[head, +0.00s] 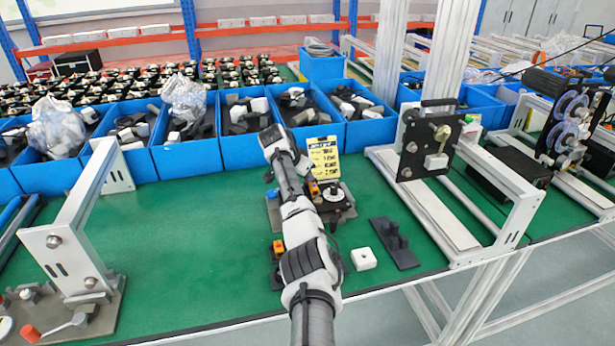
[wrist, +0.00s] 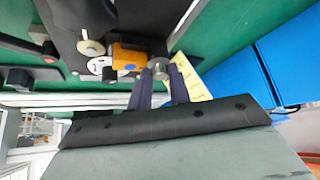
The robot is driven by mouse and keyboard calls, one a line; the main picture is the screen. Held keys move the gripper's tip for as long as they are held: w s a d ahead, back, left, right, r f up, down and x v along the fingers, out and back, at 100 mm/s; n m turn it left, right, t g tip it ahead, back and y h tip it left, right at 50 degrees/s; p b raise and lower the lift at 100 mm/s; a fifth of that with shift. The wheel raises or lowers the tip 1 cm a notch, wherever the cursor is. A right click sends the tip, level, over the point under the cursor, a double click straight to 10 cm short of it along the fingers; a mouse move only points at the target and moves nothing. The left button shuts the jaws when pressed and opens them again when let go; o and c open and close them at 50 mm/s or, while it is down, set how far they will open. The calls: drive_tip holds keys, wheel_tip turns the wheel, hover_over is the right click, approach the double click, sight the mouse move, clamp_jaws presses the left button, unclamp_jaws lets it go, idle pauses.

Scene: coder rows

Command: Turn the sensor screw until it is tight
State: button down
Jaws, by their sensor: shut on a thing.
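In the wrist view, two dark fingers of my gripper (wrist: 159,78) close around a small round metal screw head (wrist: 158,66). The screw sits at the end of an orange sensor block (wrist: 129,58) on a dark fixture. Pale round discs lie beside the block. In the head view, the orange block (head: 313,187) shows beside my arm, on a fixture plate (head: 275,206) on the green table. My arm hides much of the fixture and my fingertips there. How far the screw is turned in cannot be told.
A yellow label card (head: 323,157) stands right behind the fixture. A white block (head: 363,259) and a black bracket (head: 395,242) lie to the right. Metal frames stand at both sides, and blue bins (head: 187,157) line the back.

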drive_tip(key=shift+a+f+m+g+h+b, duration=0.1)
drive_tip(key=shift+m+g+h+b, duration=0.4)
drive_tip(key=shift+m, duration=0.5)
drive_tip(key=c, duration=1.4)
unclamp_jaws()
drive_tip(key=shift+c, duration=0.2)
